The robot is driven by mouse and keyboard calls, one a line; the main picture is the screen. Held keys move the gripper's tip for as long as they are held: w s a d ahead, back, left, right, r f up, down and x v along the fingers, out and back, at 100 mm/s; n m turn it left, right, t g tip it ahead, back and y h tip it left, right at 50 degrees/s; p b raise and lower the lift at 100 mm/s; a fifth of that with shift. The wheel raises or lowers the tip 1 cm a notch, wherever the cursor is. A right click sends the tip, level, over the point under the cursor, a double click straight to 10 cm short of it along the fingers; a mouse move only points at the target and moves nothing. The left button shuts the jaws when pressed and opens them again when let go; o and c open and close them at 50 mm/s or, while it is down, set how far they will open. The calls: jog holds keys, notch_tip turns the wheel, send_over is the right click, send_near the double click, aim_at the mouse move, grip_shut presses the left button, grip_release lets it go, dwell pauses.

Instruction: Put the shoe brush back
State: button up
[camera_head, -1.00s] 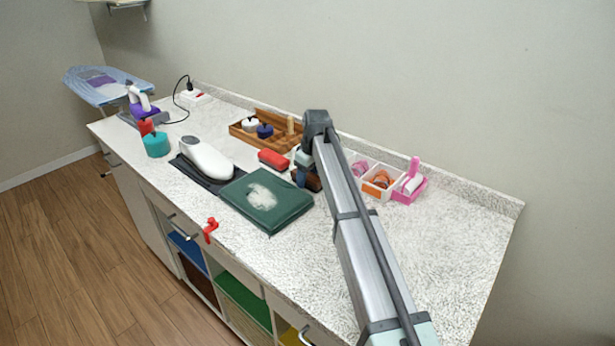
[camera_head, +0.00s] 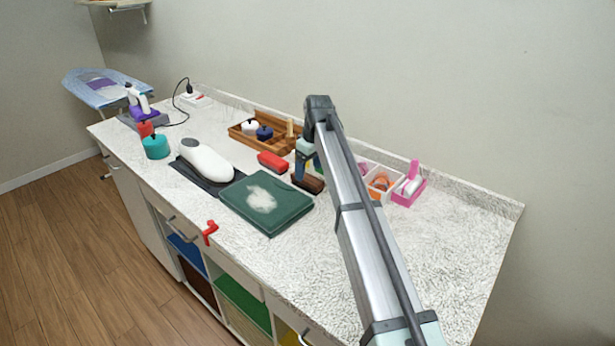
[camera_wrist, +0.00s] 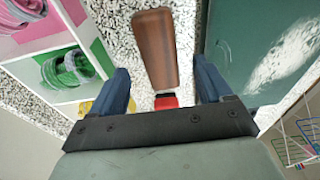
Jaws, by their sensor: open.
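In the wrist view the brush (camera_wrist: 154,48) shows beyond and between my two blue fingers, without visible finger contact. My gripper (camera_head: 304,168) is open and empty, just above the brush, pointing down; it also shows in the wrist view (camera_wrist: 163,84). A wooden compartment tray (camera_head: 242,134) stands behind, holding a white-topped tin (camera_head: 250,127), a blue tin (camera_head: 265,132) and a light wooden piece. My arm hides part of the tray's right side.
A red block-like item (camera_head: 272,162) lies between tray and cloth. A white divided box (camera_head: 382,184) and a pink holder (camera_head: 411,188) stand to the right. A white iron-like appliance (camera_head: 206,160) rests on a dark pad at left. The counter's right end is clear.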

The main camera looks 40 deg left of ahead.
aim_at(312, 179)
notch_tip(312, 179, up, 7)
jog(key=d, duration=0.1)
dwell(1.4)
